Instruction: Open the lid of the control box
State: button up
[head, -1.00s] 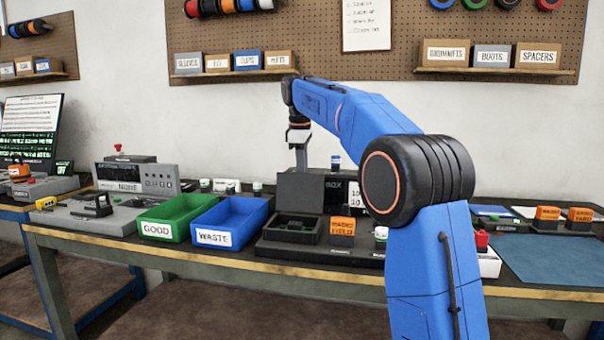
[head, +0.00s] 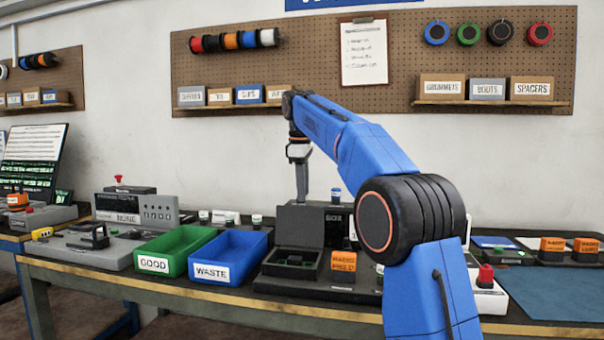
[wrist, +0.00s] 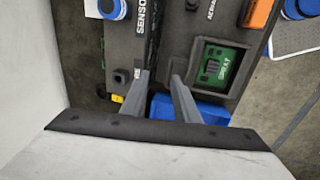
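The control box (head: 282,275) is a dark low box on the workbench, right of the blue bin. Its lid (head: 298,226) stands upright at the back, so the box is open. My gripper (head: 302,198) points down at the lid's top edge. In the wrist view its two fingers (wrist: 162,82) are apart, with a gap between them, beside the open box. I cannot tell whether a finger touches the lid.
A green GOOD bin (head: 172,250) and a blue WASTE bin (head: 228,255) stand left of the control box. A dark sensor box (head: 337,226) stands close behind it, and an orange block (head: 343,262) sits to its right. A blue mat (head: 550,292) lies clear at the right.

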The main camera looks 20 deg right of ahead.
jog(key=v, duration=0.6)
jog(key=shift+s+a+r, duration=0.1)
